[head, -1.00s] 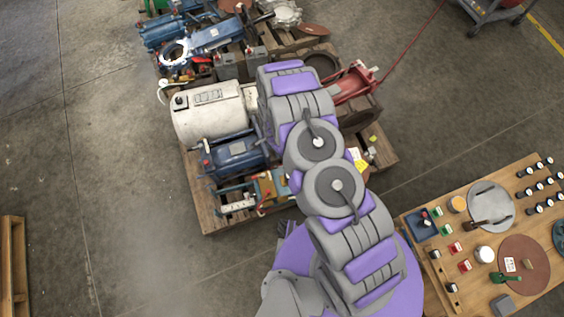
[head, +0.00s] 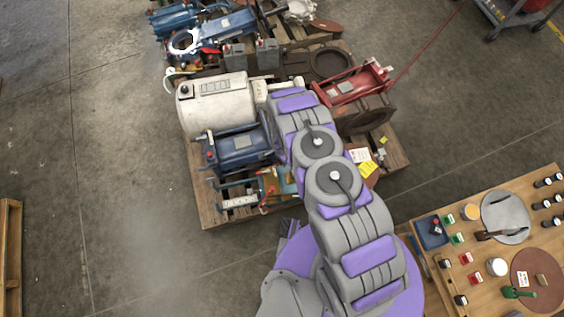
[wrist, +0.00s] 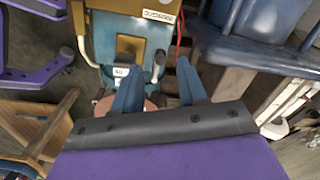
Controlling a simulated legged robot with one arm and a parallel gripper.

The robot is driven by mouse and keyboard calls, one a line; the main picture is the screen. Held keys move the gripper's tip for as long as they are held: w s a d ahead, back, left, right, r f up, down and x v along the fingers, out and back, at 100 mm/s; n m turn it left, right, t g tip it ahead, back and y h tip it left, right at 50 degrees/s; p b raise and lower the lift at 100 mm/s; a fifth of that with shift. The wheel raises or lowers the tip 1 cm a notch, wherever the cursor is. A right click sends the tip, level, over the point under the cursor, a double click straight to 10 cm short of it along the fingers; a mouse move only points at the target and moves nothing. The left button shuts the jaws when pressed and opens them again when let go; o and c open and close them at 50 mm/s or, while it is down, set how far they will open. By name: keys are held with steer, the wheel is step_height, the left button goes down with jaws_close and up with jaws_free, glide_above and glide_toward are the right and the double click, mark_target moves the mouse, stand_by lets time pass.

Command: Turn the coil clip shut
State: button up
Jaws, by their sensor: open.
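In the wrist view my gripper (wrist: 157,85) shows as two blue fingers, apart and with nothing clearly held between them. Just past the fingertips stands a teal and ochre machine (wrist: 128,42) with a dark nameplate and a small white label. A short grey lever-like part (wrist: 158,66) sticks up near the gap between the fingers; I cannot tell whether it is the coil clip. In the head view the teal and ochre machine (head: 278,183) is at the pallet's front, partly behind my arm. My gripper is hidden there.
The wooden pallet (head: 213,212) also carries a white tank (head: 212,108), a blue motor (head: 238,148) and a red frame (head: 352,86). A wooden table (head: 428,208) with jars and small parts stands at the right.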

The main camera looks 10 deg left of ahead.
steer(key=shift+f+b, duration=0.35)
steer(key=shift+f, duration=1.35)
steer(key=shift+w, duration=0.1)
jaws_close()
